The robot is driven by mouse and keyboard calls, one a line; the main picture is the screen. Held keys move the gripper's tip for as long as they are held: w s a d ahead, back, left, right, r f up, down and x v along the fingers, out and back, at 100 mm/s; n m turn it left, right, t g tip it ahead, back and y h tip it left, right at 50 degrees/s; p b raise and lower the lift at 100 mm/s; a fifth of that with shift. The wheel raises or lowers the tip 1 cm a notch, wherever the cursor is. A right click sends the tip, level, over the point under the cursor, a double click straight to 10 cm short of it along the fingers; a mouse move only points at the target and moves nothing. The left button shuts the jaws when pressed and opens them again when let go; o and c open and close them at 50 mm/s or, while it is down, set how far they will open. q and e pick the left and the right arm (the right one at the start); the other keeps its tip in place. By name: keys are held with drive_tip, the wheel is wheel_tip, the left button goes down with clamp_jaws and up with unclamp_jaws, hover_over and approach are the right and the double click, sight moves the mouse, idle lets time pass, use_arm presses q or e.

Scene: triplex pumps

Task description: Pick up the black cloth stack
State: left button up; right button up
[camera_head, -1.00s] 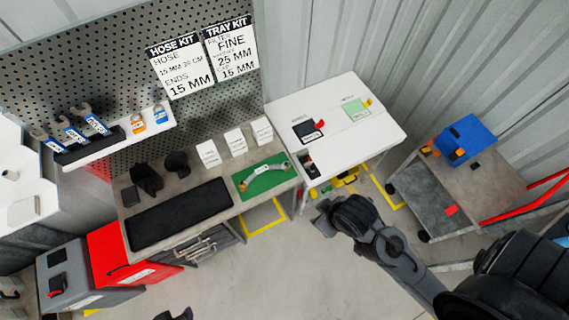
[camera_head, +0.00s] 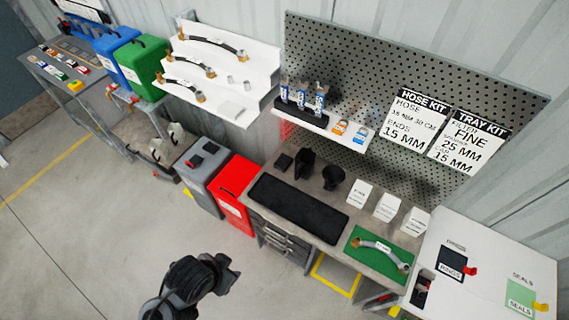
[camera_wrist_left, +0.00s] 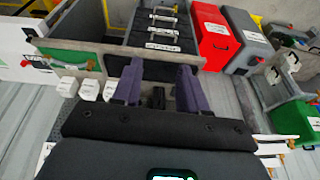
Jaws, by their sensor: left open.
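A small dark, flat square item (camera_head: 283,162) lies at the back left of the workbench; it looks like the black cloth stack, but it is too small to be sure. Two taller black items (camera_head: 304,163) stand to its right. My left gripper (camera_head: 222,272) is low in front of the bench, apart from it, in the head view. In the left wrist view its two purple-grey fingers (camera_wrist_left: 158,90) are spread, with nothing held. A dark shape (camera_wrist_left: 157,98) shows in the gap beyond them; I cannot tell whether it is the stack. My right gripper is out of view.
A long black mat (camera_head: 299,207) covers the bench front. White boxes (camera_head: 387,207) and a green mat (camera_head: 378,252) with a hose are to its right. A red cabinet (camera_head: 235,193) and a grey cabinet (camera_head: 203,168) stand left. A shelf (camera_head: 318,127) overhangs the back.

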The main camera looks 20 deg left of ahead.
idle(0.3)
use_arm(q)
drive_tip(key=o, duration=1.1)
